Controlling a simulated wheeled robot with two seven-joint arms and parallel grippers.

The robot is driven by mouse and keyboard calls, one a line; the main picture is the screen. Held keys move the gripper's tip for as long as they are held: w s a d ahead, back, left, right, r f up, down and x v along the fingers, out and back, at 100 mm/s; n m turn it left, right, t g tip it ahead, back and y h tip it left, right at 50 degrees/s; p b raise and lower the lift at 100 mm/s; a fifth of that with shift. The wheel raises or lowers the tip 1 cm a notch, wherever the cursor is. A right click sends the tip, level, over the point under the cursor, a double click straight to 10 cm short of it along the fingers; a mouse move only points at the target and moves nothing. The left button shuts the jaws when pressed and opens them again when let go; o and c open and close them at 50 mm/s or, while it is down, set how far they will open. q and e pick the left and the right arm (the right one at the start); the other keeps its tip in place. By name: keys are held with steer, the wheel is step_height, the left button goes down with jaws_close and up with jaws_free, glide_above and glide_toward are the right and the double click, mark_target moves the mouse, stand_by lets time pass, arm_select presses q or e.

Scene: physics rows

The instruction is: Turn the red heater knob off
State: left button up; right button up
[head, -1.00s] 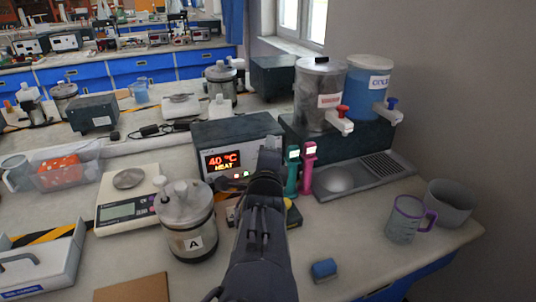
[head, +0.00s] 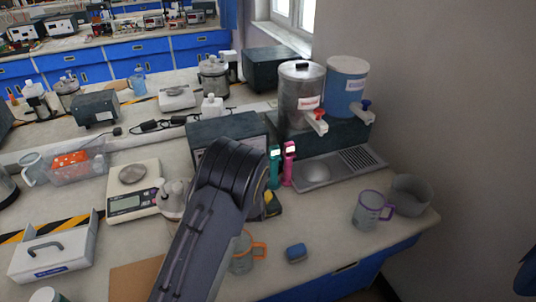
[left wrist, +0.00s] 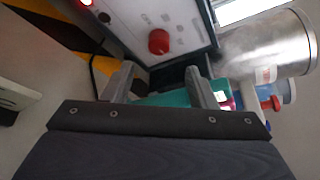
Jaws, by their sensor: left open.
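The red heater knob (left wrist: 159,41) shows in the left wrist view on the pale front panel of the heater box (left wrist: 190,17). In the head view the dark top of the heater box (head: 226,128) shows, but my arm hides the knob and most of the front. My left gripper (left wrist: 160,86) is open and empty. Its two fingertips point toward the panel, below the knob in the left wrist view, and appear apart from it. In the head view my left arm hides the gripper. My right gripper is not in view.
A teal pipette (head: 274,166) and a pink pipette (head: 289,162) stand right of my arm. Behind them are a steel dispenser (head: 300,92) and a blue dispenser (head: 346,90). A scale (head: 125,203) stands left. An orange-handled mug (head: 243,255) is close beside my forearm.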

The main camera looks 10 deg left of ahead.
arm_select(q)
steer(key=p+x, duration=0.1)
steer(key=x, duration=0.6)
steer(key=shift+w+a, duration=0.15)
steer(key=shift+w, duration=0.1)
steer(key=shift+f, duration=0.15)
steer(key=c, duration=1)
steer(key=n+b, duration=0.1)
steer(key=b, duration=0.3)
steer(key=n+t+b, duration=0.1)
steer(key=n+b, duration=0.1)
steer(key=b, duration=0.3)
steer(key=f+n+t+b, duration=0.1)
steer(key=n+b, duration=0.1)
steer(key=b, duration=0.2)
steer(key=shift+r+n+t+b, duration=0.15)
steer(key=shift+n+t+b, duration=0.25)
steer(key=shift+b, duration=0.6)
